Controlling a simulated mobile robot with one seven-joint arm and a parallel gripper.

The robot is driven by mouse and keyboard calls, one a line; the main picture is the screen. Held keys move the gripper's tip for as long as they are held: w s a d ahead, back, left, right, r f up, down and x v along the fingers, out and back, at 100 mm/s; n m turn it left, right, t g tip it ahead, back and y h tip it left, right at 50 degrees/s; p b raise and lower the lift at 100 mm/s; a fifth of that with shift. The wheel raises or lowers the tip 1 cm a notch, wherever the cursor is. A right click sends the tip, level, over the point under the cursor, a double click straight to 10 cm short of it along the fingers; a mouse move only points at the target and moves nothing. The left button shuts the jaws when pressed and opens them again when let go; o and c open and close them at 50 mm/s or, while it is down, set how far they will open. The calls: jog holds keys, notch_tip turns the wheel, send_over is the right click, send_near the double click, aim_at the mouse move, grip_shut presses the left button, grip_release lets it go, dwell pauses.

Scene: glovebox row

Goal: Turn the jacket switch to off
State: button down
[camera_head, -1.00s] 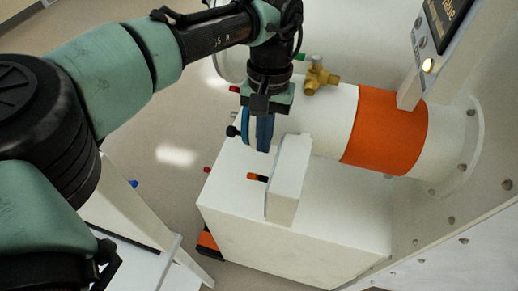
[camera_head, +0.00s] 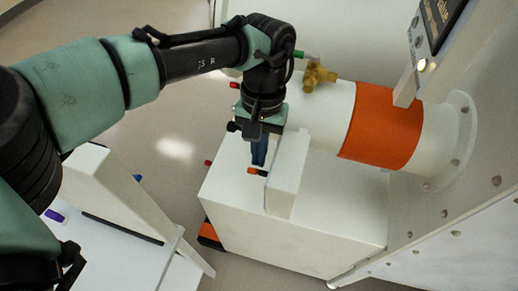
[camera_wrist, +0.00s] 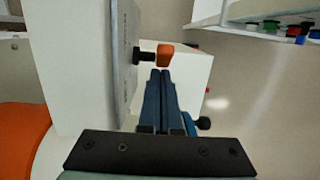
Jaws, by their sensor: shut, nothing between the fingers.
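The jacket switch appears to be the small orange-tipped lever (camera_head: 256,171) with a dark stem, sticking out from the side of a white upright box (camera_head: 288,178). In the wrist view the orange tip (camera_wrist: 165,55) and its dark stem stand out from the grey plate face (camera_wrist: 126,60). My gripper (camera_head: 259,163) points down just behind the lever in the head view. Its blue fingers (camera_wrist: 160,72) are closed together and empty, with their tips very close to the orange tip. I cannot tell whether they touch it. Any lettering by the switch is not readable.
The white box stands on a larger white cabinet (camera_head: 300,235). Behind it is a white cylinder with an orange band (camera_head: 382,127) and a brass valve (camera_head: 318,77). A display panel (camera_head: 432,30) is at upper right. Open floor (camera_head: 170,185) lies to the left.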

jog(key=shift+s+f+p, duration=0.2)
jog(key=shift+f+p, duration=0.05)
jog(key=shift+p, duration=0.05)
jog(key=shift+w+f+p, duration=0.25)
jog(key=shift+f+p, duration=0.25)
jog(key=shift+p, duration=0.45)
dwell(0.3)
jog(key=shift+r, duration=0.1)
dwell(0.3)
jog(key=shift+r+p, duration=0.75)
jog(key=shift+p, duration=0.25)
